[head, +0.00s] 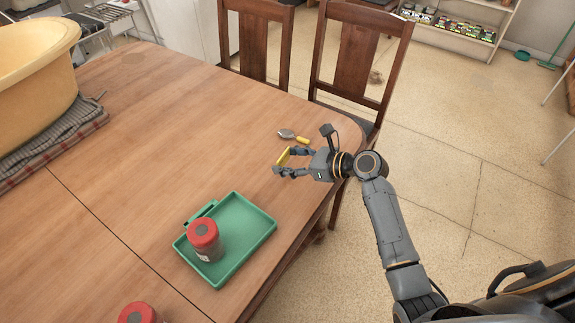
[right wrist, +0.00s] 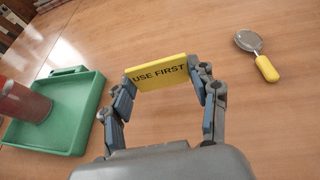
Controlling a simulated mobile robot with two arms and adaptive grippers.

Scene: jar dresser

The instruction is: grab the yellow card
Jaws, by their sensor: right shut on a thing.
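The yellow card (right wrist: 158,73) reads "USE FIRST" and sits between the two fingers of my right gripper (right wrist: 160,88) in the right wrist view. In the head view the card (head: 283,157) shows as a small yellow piece at the fingertips of my right gripper (head: 285,162), which is shut on it. The gripper is over the right part of the wooden table, near its edge. I cannot tell how far the card is above the tabletop. My left gripper is not in view.
A green tray (head: 262,222) with a red-lidded jar (head: 205,240) stands nearer on the table. Another red-lidded jar (head: 138,313) is at the bottom edge. A yellow-handled scoop (head: 288,134) lies beyond my gripper. A yellow basin (head: 30,60) stands at left. Chairs (head: 355,55) line the far side.

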